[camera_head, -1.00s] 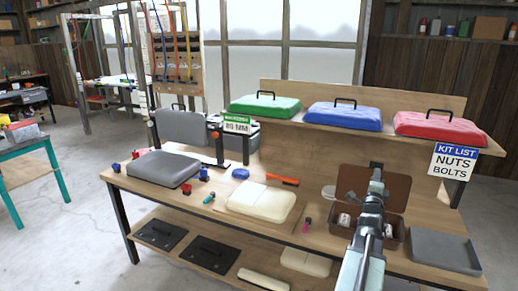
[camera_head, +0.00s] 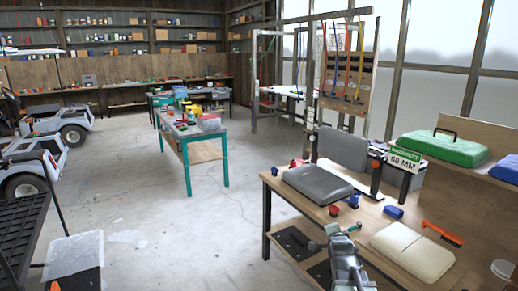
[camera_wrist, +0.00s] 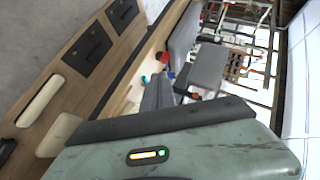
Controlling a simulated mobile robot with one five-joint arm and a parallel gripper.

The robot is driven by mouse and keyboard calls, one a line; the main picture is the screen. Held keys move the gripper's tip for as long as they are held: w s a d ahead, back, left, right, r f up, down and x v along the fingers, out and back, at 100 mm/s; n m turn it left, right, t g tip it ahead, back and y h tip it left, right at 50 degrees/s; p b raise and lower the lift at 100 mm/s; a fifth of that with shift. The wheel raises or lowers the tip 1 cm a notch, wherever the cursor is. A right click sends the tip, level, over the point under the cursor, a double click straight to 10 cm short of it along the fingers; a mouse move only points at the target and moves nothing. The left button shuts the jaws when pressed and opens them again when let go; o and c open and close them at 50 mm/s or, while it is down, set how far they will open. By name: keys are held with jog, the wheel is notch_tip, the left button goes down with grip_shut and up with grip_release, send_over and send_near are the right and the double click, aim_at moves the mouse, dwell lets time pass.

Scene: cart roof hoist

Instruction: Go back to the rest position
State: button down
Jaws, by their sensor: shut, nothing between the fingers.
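My gripper (camera_head: 333,230) shows at the bottom of the head view, low in front of the near edge of the workbench (camera_head: 290,222). It is shut and empty, apart from the things on the bench as far as I can tell. In the wrist view its dark finger part (camera_wrist: 157,92) shows beyond my teal arm housing, with the bench's edge and lower shelf to the left. No separate object marks the rest position.
A teal table (camera_head: 190,138) stands further back. A black rack (camera_head: 30,240) is at left. Open concrete floor lies between.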

jog(key=s+a+f+n+g+y, duration=0.1)
jog(key=s+a+f+n+g, duration=0.1)
jog(key=s+a+f+n, duration=0.3)
jog(key=s+a+f+n+g+y, duration=0.1)
jog(key=a+f+g, duration=0.15)
jog(key=a, duration=0.55)
jog(key=s+f+n+g, duration=0.2)
jog(key=s+n+g, duration=0.2)
jog(key=s, duration=0.4)
jog(key=s+a+f+n+g+y, duration=0.1)
jog(key=s+f+n+g, duration=0.2)
jog(key=s+n, duration=0.3)
jog(key=shift+s+a+f+g, duration=0.25)
jog(key=shift+s+g, duration=0.2)
jog(key=shift+s, duration=0.45)
